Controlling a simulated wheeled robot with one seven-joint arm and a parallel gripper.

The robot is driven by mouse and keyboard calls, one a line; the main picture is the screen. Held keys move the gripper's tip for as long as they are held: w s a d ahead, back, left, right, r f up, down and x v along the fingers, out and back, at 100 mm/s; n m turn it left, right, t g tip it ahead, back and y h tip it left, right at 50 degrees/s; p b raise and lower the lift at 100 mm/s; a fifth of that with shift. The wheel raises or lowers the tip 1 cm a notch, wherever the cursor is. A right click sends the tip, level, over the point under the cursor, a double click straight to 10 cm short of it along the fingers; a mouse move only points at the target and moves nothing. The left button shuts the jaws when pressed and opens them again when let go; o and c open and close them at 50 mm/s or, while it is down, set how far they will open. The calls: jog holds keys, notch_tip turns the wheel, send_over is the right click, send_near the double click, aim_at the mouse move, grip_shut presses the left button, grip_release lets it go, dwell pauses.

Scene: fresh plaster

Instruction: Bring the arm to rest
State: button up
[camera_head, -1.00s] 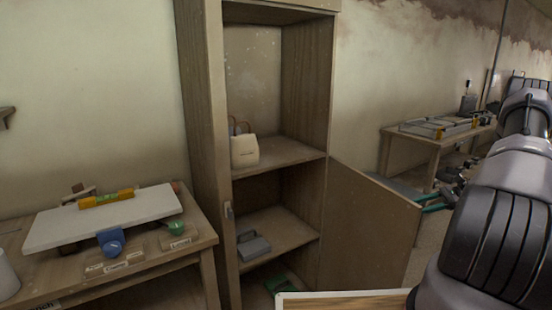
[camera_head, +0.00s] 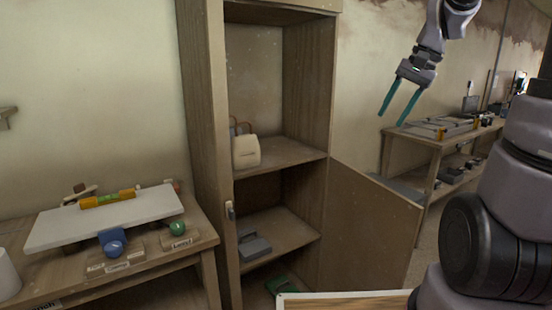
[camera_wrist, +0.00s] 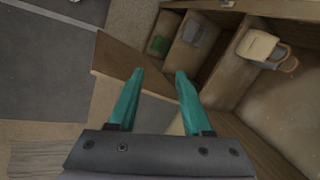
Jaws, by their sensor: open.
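My gripper (camera_head: 402,104) hangs in the air at the upper right of the head view, pointing down and to the left. Its two teal fingers are apart with nothing between them. It is in front of the plaster wall, above the open cabinet door (camera_head: 372,222). In the wrist view the teal fingers (camera_wrist: 153,90) are spread and empty, with the door and the cabinet interior below and beyond them. My arm's thick grey and black links fill the right edge of the head view.
The open cabinet (camera_head: 212,130) holds a cream bag-like object (camera_head: 245,152), a grey block (camera_head: 254,246) and a green item (camera_head: 283,286). A bench (camera_head: 190,248) at left bears a white board (camera_head: 105,222). Another table (camera_head: 425,141) stands at the right.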

jog(key=s+a+r+n+t, duration=0.1)
jog(key=s+a+r+t, duration=0.1)
jog(key=s, duration=0.5)
jog(key=s+a+r+n+t+h, duration=0.1)
jog(key=s+a+r+n+t, duration=0.1)
jog(key=s, duration=0.4)
jog(key=shift+s+a+t+h, duration=0.3)
jog(key=shift+s, duration=0.1)
